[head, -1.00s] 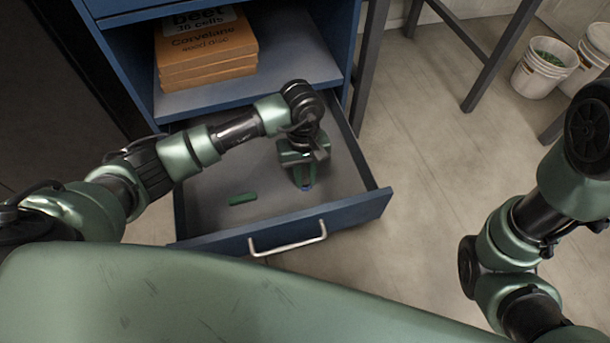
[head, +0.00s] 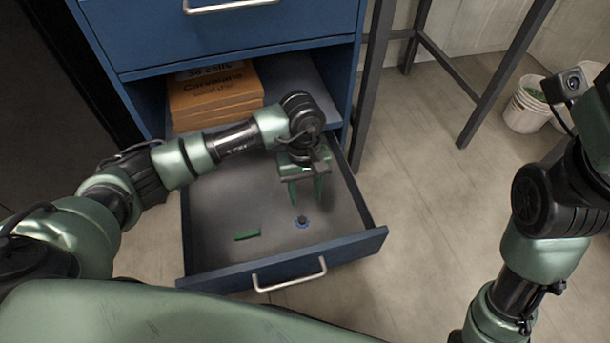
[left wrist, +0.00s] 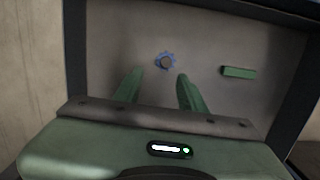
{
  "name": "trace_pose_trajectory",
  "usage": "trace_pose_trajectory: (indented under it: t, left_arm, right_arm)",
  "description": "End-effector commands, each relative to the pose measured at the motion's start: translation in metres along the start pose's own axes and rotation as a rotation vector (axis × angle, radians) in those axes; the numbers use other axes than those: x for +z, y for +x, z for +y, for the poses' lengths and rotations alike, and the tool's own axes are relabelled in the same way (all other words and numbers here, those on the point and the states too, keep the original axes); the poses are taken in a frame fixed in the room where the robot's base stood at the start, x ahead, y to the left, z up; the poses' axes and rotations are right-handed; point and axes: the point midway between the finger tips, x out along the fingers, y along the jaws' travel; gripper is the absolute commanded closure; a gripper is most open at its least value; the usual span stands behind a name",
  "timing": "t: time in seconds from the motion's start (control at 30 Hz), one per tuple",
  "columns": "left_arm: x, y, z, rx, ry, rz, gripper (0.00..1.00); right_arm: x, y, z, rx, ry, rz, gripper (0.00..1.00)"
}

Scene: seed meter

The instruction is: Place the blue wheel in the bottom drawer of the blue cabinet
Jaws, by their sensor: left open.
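The blue wheel (head: 302,222) is a small toothed disc with a dark centre. It lies on the floor of the open bottom drawer (head: 205,215) of the blue cabinet (head: 220,45). It also shows in the left wrist view (left wrist: 165,61), just beyond the fingertips. My left gripper (head: 306,200) is over the drawer, open and empty, with its fingers apart and clear of the wheel. It also shows in the left wrist view (left wrist: 159,76). My right arm is at the right of the head view, but its gripper is outside the frame.
A green block (head: 247,235) lies in the drawer left of the wheel. Orange boxes (head: 215,95) are stacked on the open shelf above. A metal handle (head: 290,276) is on the drawer front. Dark table legs (head: 373,80) and white buckets (head: 525,108) stand to the right.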

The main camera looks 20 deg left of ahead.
Motion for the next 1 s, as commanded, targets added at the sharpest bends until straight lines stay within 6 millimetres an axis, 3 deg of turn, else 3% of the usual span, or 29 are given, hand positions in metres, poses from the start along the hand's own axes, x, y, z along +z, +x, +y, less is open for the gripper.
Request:
trace_pose_trajectory:
  t: [0.03, 0.2, 0.83, 0.93, 1.0]
  left_arm:
    - [0.0, -0.014, 0.0, 0.0, -0.001, 0.002, 0.6]
    - [0.0, -0.03, 0.0, -0.001, 0.0, 0.0, 0.6]
    - [0.001, -0.032, 0.0, 0.0, -0.001, -0.001, 0.6]
    - [0.012, -0.032, 0.004, 0.017, -0.007, -0.034, 0.6]
    - [0.035, -0.032, 0.012, 0.049, -0.024, -0.1, 0.6]
  right_arm:
    - [0.005, 0.001, 0.002, 0.006, 0.002, -0.02, 0.63]
    - [0.01, -0.006, 0.004, 0.017, 0.006, -0.048, 0.63]
    - [0.011, -0.01, 0.004, 0.02, 0.007, -0.053, 0.63]
    - [0.011, -0.009, 0.004, 0.021, 0.008, -0.056, 0.63]
    - [0.013, -0.01, 0.005, 0.024, 0.009, -0.064, 0.63]
